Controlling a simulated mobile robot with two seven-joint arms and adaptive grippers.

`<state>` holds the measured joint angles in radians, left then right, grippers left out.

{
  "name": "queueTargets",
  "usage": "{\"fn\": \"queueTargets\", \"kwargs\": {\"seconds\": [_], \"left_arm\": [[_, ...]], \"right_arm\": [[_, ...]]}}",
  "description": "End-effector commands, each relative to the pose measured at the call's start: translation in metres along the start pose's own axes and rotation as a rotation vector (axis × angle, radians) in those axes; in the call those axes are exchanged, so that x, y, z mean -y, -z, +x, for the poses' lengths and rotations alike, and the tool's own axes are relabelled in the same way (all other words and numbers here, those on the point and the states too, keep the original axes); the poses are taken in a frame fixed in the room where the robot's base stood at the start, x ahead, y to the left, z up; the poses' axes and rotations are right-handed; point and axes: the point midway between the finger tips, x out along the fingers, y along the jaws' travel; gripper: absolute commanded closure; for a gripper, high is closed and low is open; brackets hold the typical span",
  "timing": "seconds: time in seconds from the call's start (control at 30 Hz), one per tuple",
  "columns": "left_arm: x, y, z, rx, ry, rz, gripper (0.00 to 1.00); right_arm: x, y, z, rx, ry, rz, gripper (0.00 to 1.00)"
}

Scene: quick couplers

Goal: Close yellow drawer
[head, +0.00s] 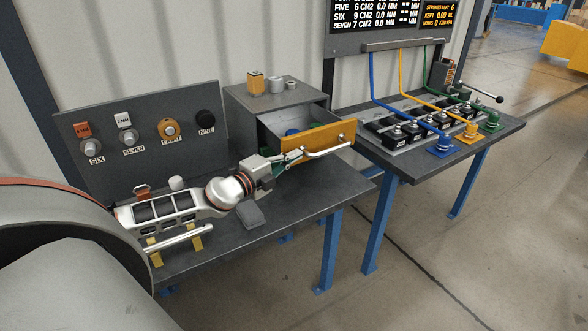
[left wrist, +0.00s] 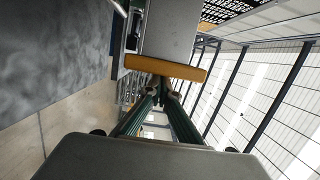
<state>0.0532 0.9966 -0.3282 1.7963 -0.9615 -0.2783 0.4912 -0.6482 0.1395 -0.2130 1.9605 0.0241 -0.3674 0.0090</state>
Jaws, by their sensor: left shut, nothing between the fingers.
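The yellow drawer (head: 322,136) stands pulled out of its grey cabinet (head: 245,108), with a pale bar handle across its front. Blue and green items show inside it, partly hidden. My left gripper (head: 299,154) is shut and empty at the left part of the drawer front, near the handle. In the left wrist view the drawer front (left wrist: 165,68) lies right beyond the fingertips of my left gripper (left wrist: 165,84). I cannot tell whether the tips touch it. My right gripper is not in view.
A panel with knobs (head: 150,132) is at the left. A second bench (head: 420,165) with couplers and coloured hoses stands at the right. There is open floor in front of the benches.

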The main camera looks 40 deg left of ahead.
Motion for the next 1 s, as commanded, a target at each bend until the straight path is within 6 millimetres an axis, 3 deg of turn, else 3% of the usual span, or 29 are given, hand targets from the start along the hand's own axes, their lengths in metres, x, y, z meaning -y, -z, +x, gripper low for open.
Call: {"fn": "queueTargets", "kwargs": {"seconds": [0.17, 0.4, 0.5, 0.8, 1.0], "left_arm": [[-0.006, -0.027, 0.015, 0.004, 0.0, 0.0, 1.0], [-0.01, -0.083, 0.029, 0.005, -0.005, -0.001, 1.0], [-0.009, -0.103, 0.034, 0.005, -0.005, -0.001, 1.0], [-0.003, -0.141, 0.044, 0.002, -0.002, -0.001, 1.0], [0.001, -0.142, 0.044, 0.001, 0.001, 0.001, 1.0]], "right_arm": [[0.005, -0.023, 0.011, 0.011, 0.004, 0.005, 0.6], [0.014, -0.067, 0.025, 0.046, 0.012, 0.007, 0.6], [0.012, -0.076, 0.029, 0.056, 0.008, -0.006, 0.6], [-0.001, -0.067, 0.038, 0.028, -0.016, -0.032, 0.6], [-0.004, -0.058, 0.039, 0.014, -0.021, -0.036, 0.6]]}}
